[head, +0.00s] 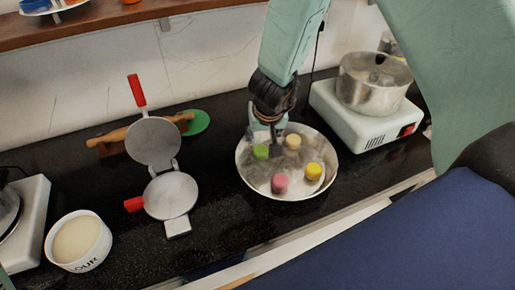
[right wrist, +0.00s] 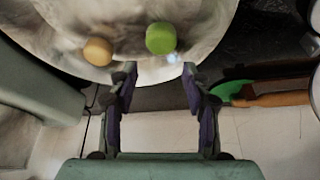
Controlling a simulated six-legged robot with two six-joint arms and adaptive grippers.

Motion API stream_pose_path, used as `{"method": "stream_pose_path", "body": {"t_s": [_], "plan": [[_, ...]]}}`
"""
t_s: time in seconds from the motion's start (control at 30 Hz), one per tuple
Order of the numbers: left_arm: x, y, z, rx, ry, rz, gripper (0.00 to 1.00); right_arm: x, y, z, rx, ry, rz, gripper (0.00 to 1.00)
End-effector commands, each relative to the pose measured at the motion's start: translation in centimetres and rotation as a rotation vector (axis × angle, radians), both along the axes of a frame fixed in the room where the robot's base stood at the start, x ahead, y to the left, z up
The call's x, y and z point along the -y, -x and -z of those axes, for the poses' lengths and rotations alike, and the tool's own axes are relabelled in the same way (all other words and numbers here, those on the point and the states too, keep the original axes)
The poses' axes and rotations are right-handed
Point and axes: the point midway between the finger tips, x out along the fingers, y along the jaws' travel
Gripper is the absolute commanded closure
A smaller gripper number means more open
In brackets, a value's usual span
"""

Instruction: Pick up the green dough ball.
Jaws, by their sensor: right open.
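The green dough ball (head: 261,152) lies on a round metal plate (head: 247,176) on the dark counter. In the right wrist view the green ball (right wrist: 160,38) is beyond the fingertips, roughly in line with the gap between them and apart from both. My right gripper (head: 268,130) is above the far side of the plate, close to the green ball. In the right wrist view its jaws (right wrist: 158,75) are open with nothing between them. My left gripper is not in view.
Beige (head: 293,142), yellow (head: 314,171) and pink (head: 280,183) dough balls share the plate. A stove with a metal pot (head: 372,88) stands right. An open press (head: 171,195), a rolling pin (head: 120,136) and a flour bowl (head: 78,243) are left.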

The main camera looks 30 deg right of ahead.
Motion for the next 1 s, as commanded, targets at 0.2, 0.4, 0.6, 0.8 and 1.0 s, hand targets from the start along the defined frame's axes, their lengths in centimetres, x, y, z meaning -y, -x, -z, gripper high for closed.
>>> {"method": "stream_pose_path", "body": {"t_s": [0.2,0.4,0.6,0.8,1.0], "plan": [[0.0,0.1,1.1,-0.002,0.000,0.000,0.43,0.2,-0.2,2.2,-0.002,0.000,0.000,0.52],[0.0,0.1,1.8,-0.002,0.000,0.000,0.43,0.2,-0.4,3.1,0.000,0.001,-0.001,0.52],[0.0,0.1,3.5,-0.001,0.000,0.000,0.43,0.1,-0.7,5.3,-0.002,0.000,0.000,0.52],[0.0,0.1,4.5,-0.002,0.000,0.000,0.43,0.3,-1.7,7.5,-0.001,0.000,-0.001,0.52],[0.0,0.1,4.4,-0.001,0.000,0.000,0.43,0.3,-1.9,7.5,-0.001,0.000,-0.001,0.52]]}}
